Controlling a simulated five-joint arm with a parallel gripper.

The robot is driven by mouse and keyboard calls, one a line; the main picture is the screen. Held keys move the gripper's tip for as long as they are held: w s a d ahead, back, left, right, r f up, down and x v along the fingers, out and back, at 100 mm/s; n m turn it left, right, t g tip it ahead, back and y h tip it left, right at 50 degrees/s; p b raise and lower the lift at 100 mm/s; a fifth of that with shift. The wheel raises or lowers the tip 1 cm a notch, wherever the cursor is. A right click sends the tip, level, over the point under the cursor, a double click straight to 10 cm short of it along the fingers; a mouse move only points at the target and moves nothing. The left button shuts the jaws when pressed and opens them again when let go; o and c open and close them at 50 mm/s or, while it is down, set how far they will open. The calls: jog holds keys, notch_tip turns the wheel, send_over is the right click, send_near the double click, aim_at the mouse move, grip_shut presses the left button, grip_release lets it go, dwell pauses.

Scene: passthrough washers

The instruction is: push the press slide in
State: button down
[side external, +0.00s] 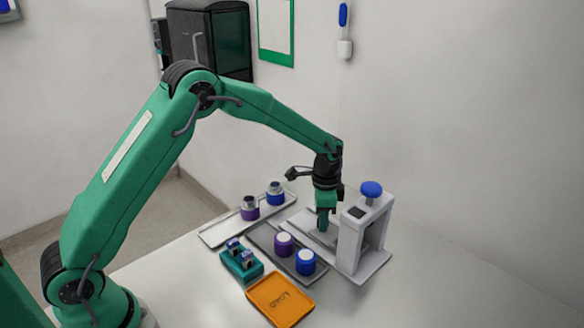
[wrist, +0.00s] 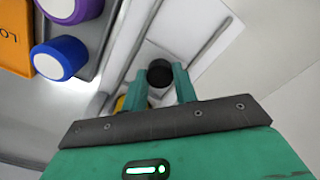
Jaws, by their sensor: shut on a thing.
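The press (side external: 352,240) is a pale grey frame with a blue knob (side external: 371,188) on top. A flat light plate (side external: 297,229), which looks like its slide, extends out to the left of the frame. My gripper (side external: 322,222) points down over this plate, just left of the frame. In the wrist view, my gripper's (wrist: 160,85) two green fingers are shut on a round black knob (wrist: 160,72). The knob's lower part and its join to the slide are hidden.
A grey tray (side external: 262,236) near the press carries a purple and a blue white-topped jar. A longer tray (side external: 221,231) behind holds two similar grey-topped jars. A teal holder (side external: 242,265) and an orange LOAD tray (side external: 281,300) stand in front. The right table area is clear.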

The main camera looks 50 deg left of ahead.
jog(key=c, duration=1.1)
grip_release()
jog(key=shift+r, duration=0.15)
jog(key=shift+r, duration=3.8)
